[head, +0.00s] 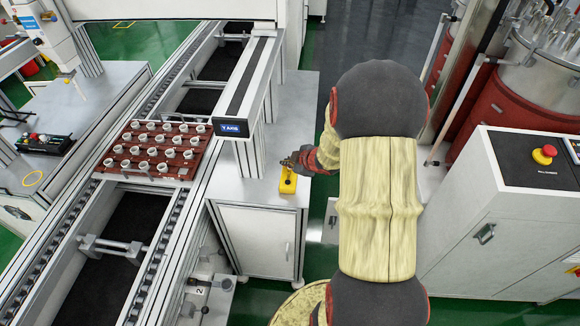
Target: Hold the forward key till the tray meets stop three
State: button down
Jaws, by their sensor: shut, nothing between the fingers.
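A reddish-brown tray (113,171) holding several white round parts sits on the conveyor (163,237) at the left. A yellow key box (288,185) stands on the grey cabinet top right of the conveyor. My gripper (289,166) is shut and empty, with its tips at the top of the yellow box. They hide the box's upper part, and I cannot tell which key they touch or whether it is pressed. A plate marked 2 (199,292) is on the conveyor's near right side. I cannot make out a mark for stop three.
A gantry beam with a blue display (230,128) stands beside the tray. A crossbar (110,246) spans the conveyor nearer than the tray, with a gap between. A white cabinet with a red emergency button (544,154) stands at right.

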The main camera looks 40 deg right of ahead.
jog(key=shift+r, duration=0.1)
dwell(0.4)
jog(key=shift+r+p, duration=0.75)
jog(key=shift+p, duration=0.2)
notch_tip(320, 180, up, 5)
jog(key=p, duration=0.5)
